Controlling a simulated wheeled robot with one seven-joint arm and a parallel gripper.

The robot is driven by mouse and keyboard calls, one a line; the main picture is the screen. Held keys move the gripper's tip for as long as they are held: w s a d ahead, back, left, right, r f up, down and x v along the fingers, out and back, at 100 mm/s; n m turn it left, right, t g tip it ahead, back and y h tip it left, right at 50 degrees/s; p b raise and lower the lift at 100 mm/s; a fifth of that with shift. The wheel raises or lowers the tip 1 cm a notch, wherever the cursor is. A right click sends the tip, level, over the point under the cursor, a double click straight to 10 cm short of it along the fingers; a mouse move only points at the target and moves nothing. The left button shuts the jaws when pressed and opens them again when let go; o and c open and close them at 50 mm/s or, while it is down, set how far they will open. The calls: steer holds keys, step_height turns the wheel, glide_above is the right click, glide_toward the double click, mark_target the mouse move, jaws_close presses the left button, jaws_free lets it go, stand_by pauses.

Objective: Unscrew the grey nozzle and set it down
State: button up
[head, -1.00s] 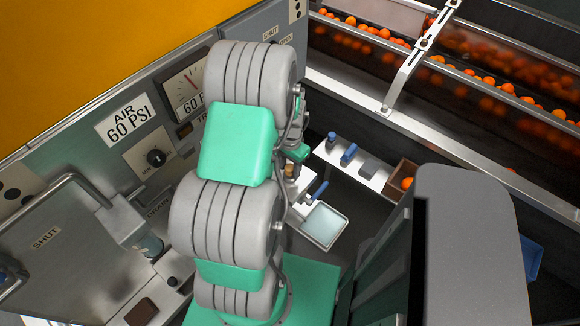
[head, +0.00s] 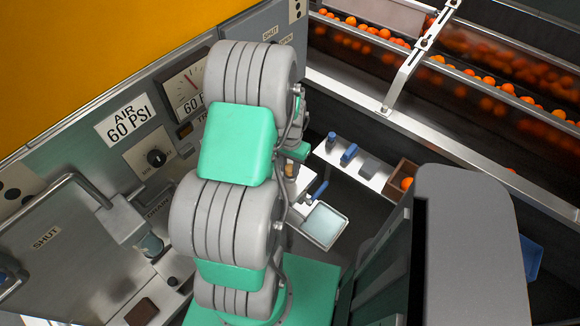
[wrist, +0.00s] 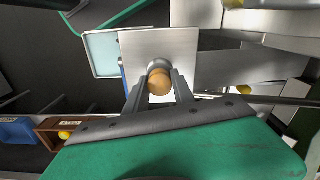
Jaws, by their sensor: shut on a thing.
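My gripper (wrist: 160,76) shows in the wrist view, its two grey fingers converging on a round tan piece (wrist: 159,84). The fingers are shut on this piece, one on either side. A pale grey round part (wrist: 157,64) shows just beyond it; I cannot tell whether this is the grey nozzle or whether it is joined to the tan piece. Behind them is a flat metal plate (wrist: 130,45). In the head view, my arm hides most of the gripper; a small tan thing (head: 291,171) shows just right of the arm.
A pale-bottomed tray (head: 324,225) lies beside a blue handle (head: 319,190). A shelf (head: 368,176) carries blue and grey blocks and a brown box (head: 403,176) with an orange. A panel with a gauge (head: 187,84) and a bent handle stands left. Conveyors of oranges run behind.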

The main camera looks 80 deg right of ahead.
steer(key=shift+n, duration=0.7)
steer(key=shift+n, duration=1.7)
steer(key=shift+n, duration=0.9)
steer(key=shift+n, duration=1.7)
steer(key=o, duration=0.7)
steer(key=shift+o, duration=0.2)
steer(key=shift+m, duration=0.9)
